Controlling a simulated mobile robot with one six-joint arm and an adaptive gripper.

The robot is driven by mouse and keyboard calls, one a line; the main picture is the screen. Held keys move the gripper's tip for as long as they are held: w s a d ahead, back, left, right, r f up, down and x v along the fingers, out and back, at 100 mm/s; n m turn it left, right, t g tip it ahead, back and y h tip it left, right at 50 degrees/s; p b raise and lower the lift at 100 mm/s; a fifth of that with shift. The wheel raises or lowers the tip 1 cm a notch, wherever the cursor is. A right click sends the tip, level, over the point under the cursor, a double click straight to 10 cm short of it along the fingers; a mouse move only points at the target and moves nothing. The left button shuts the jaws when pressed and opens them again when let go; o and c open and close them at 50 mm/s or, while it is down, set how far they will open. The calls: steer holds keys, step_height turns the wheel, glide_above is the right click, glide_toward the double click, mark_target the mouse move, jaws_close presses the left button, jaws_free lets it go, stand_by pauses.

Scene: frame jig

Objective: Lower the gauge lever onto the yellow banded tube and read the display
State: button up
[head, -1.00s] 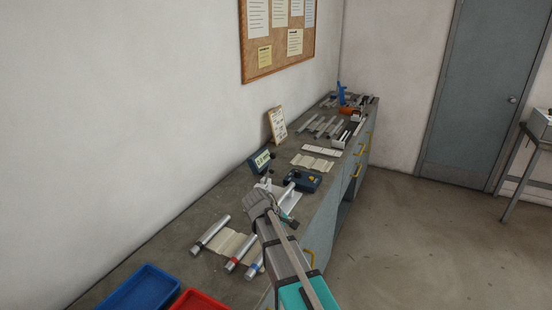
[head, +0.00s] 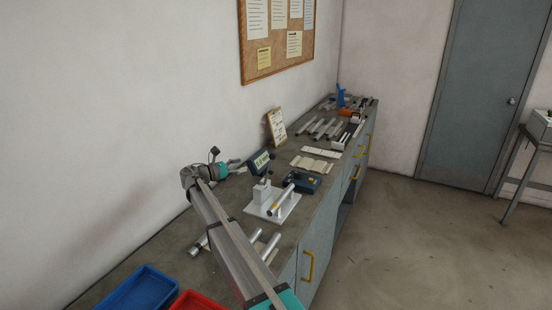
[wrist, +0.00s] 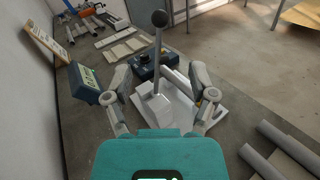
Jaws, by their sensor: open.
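The white gauge stand (head: 262,207) sits on the bench, and it also shows in the wrist view (wrist: 160,108). Its lever (wrist: 158,50) stands raised, with a dark ball knob (wrist: 160,18) on top. The yellow banded tube (head: 281,201) lies on the stand; in the wrist view it (wrist: 178,84) is partly hidden by my right finger. The display (head: 259,161) stands behind, and in the wrist view (wrist: 84,82) it is at left, too small to read. My gripper (wrist: 160,80) is open and empty, its fingers appearing either side of the lever; it also shows in the head view (head: 240,165).
Grey tubes (head: 262,247) lie in front, partly behind my arm. Blue (head: 145,290) and red (head: 200,300) trays are nearest. The wall runs close along the bench's left side.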

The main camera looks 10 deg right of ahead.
mark_target(272, 156)
steer(key=shift+d, duration=0.1)
steer(key=x, duration=1.3)
steer(key=shift+w+d+f, duration=0.1)
steer(key=shift+d, duration=0.25)
